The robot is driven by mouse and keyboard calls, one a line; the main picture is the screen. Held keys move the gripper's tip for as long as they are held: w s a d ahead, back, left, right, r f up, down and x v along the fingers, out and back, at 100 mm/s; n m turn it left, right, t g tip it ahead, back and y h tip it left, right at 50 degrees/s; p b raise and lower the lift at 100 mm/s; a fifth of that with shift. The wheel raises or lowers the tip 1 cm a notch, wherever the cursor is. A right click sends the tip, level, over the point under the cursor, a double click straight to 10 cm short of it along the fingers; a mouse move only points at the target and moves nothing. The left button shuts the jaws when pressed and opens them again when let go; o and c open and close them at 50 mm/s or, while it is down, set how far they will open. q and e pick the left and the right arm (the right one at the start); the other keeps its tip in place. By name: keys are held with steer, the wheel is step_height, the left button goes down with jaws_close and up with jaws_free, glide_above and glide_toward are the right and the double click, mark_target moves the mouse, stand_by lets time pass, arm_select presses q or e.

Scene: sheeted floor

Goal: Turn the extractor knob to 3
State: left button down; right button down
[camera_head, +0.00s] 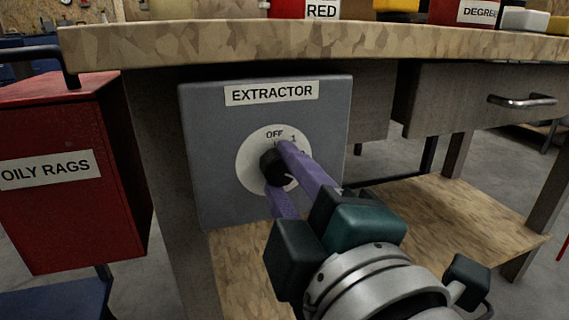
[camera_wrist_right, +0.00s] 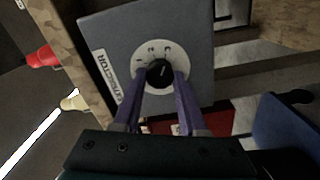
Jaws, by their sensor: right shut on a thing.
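The extractor box (camera_head: 215,130) is a grey panel under the workbench top, labelled EXTRACTOR. Its white round dial (camera_head: 248,153) carries OFF at the top and 1 to the right of it; other marks are partly covered by my gripper. The black knob (camera_head: 272,168) sits at the dial's middle. My right gripper (camera_head: 283,170) has its purple fingers on both sides of the knob and is shut on it. In the right wrist view the knob (camera_wrist_right: 159,73) shows between the two fingertips, with a pale pointer line on its face. My left gripper is not in view.
A red OILY RAGS bin (camera_head: 75,215) stands left of the panel. The workbench top (camera_head: 300,42) overhangs the panel, with a drawer (camera_head: 455,105) at right. A wooden lower shelf (camera_head: 450,215) lies below. Red and yellow containers stand on the bench top.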

stand_by(0.3)
steer(key=shift+c, duration=2.3)
jaws_free()
steer(key=shift+s+d, duration=0.2)
steer(key=shift+s, duration=0.35)
steer(key=v, duration=0.8)
steer(key=shift+s+p, duration=0.4)
steer(key=shift+d+r, duration=0.15)
